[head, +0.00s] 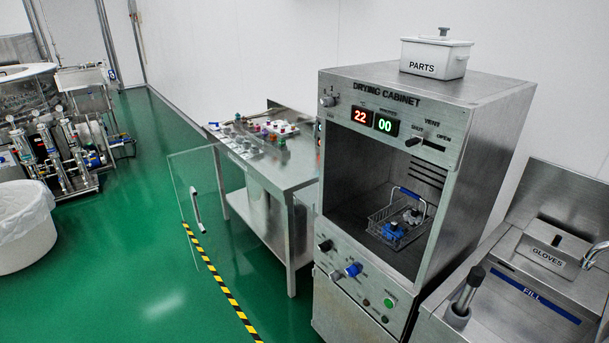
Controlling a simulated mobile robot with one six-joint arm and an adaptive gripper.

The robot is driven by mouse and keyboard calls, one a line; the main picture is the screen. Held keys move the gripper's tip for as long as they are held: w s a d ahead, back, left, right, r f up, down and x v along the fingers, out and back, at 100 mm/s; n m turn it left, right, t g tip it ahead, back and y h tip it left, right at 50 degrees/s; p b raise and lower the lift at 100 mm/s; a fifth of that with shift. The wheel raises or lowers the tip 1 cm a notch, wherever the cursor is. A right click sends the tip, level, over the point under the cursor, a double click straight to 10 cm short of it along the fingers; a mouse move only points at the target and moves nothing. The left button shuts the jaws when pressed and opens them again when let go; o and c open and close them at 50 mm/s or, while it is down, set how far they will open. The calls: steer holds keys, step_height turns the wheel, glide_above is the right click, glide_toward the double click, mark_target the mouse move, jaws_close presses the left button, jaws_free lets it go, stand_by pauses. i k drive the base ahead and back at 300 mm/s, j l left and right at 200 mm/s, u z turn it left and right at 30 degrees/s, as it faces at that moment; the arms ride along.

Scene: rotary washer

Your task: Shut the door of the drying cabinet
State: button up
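The drying cabinet (355,85) stands right of centre in the head view, a steel box with its chamber open to view. Its door (184,178) looks like a clear glass panel standing wide open to the left of the cabinet. A pale upright handle (196,206) is near the door's outer edge. The floor and part of the steel table show through the glass. Inside the chamber is a wire basket (399,228) with a blue handle and blue parts. The chamber opening looks unobstructed. My gripper is not in view.
A steel table (292,190) with small coloured items stands behind the door. A sink unit (520,275) with a dark-handled tool (465,298) is at the right. A PARTS box (435,57) sits on the cabinet. The green floor (130,270) is clear at front left.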

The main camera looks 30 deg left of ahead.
mark_target(193, 192)
steer(key=j+z, duration=0.25)
steer(key=j, duration=1.6)
steer(key=j+z, duration=0.15)
steer(key=j, duration=0.75)
steer(key=j+z, duration=0.2)
steer(key=j, duration=0.75)
steer(key=k+j+z, duration=0.15)
steer(key=j, duration=0.75)
